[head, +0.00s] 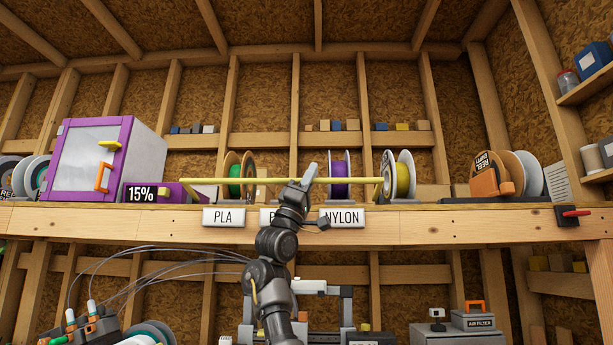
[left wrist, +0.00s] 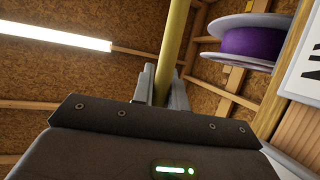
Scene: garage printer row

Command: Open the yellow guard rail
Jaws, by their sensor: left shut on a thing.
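The yellow guard rail (head: 240,181) is a thin bar running level across the front of the spool shelf in the head view, in front of the green, purple and yellow spools. My left gripper (head: 309,175) is raised to the rail's middle and shut on it. In the left wrist view the rail (left wrist: 175,45) passes between the two fingers (left wrist: 160,88). My left arm and hand hide part of the middle label and the spool behind. My right gripper is not in view.
A purple spool (head: 339,180) stands close behind the rail, and a green one (head: 234,180) to the left. Labels PLA (head: 223,217) and NYLON (head: 342,218) hang on the shelf beam (head: 440,228). A purple-framed cabinet (head: 95,160) stands left; an orange holder (head: 490,177) stands right.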

